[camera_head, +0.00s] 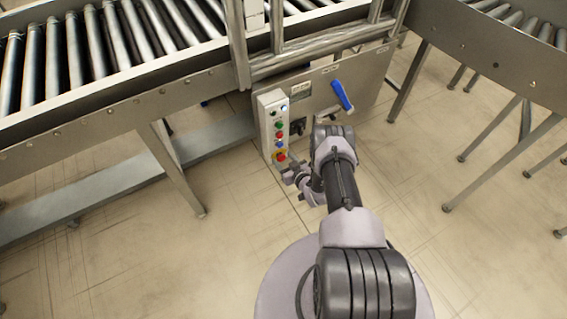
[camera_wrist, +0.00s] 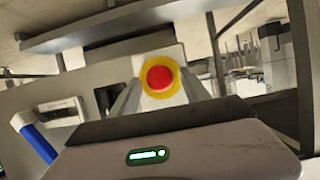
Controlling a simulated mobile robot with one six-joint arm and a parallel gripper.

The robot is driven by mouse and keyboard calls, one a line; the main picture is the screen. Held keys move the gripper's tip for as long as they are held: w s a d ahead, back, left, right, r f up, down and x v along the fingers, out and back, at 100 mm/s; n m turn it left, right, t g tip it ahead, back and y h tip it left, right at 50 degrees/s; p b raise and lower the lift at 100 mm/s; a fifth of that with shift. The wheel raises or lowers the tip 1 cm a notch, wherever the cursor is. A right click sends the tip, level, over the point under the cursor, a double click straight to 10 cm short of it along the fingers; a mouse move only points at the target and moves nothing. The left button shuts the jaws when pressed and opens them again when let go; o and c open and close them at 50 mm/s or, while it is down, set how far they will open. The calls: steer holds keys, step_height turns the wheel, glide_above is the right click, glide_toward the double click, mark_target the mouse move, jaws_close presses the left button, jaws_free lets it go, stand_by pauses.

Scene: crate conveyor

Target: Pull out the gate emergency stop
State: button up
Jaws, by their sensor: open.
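The gate emergency stop (camera_head: 281,157) is a red mushroom button on a yellow surround, low on the front of a pale control box (camera_head: 266,125). In the wrist view, the red button (camera_wrist: 160,78) is face-on in the middle of the picture. My gripper (camera_head: 288,171) is at the lower end of the box, close to the button. In the wrist view its two fingers (camera_wrist: 157,98) stand apart, one on each side of the button and its yellow surround. The gripper is open and holds nothing. I cannot tell whether the fingers touch the button.
Above the stop, the box carries green, red and blue buttons (camera_head: 279,137). A blue lever handle (camera_head: 342,95) sits on the metal panel to the right. Roller conveyors (camera_head: 100,40) run behind, with a support leg (camera_head: 172,168) at left. The tiled floor (camera_head: 130,240) is clear at front left.

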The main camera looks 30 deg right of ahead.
steer(key=shift+w, duration=0.15)
jaws_close()
stand_by(1.4)
